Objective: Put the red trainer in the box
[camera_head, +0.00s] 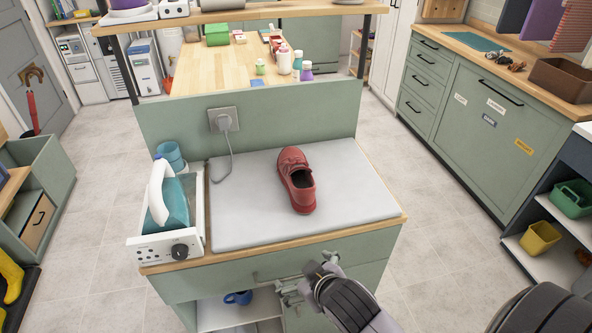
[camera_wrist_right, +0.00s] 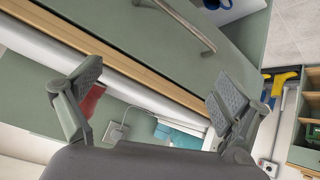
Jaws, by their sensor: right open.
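The red trainer (camera_head: 301,196) lies on the grey pad (camera_head: 240,215) of the near counter, its toe pointing away and its heel towards me. My right gripper (camera_head: 306,284) is open and empty in front of the counter's front edge, near a drawer handle. It is apart from the trainer. In the right wrist view its fingers (camera_wrist_right: 158,90) are spread wide, and a red bit of the trainer (camera_wrist_right: 92,100) shows beside one finger. An open brown box (camera_head: 560,80) stands on the right-hand counter. My left gripper is out of view.
A socket with a cord (camera_head: 223,120) is on the panel behind. A green box (camera_head: 217,34) and bottles stand on the table beyond. Floor is clear on the right.

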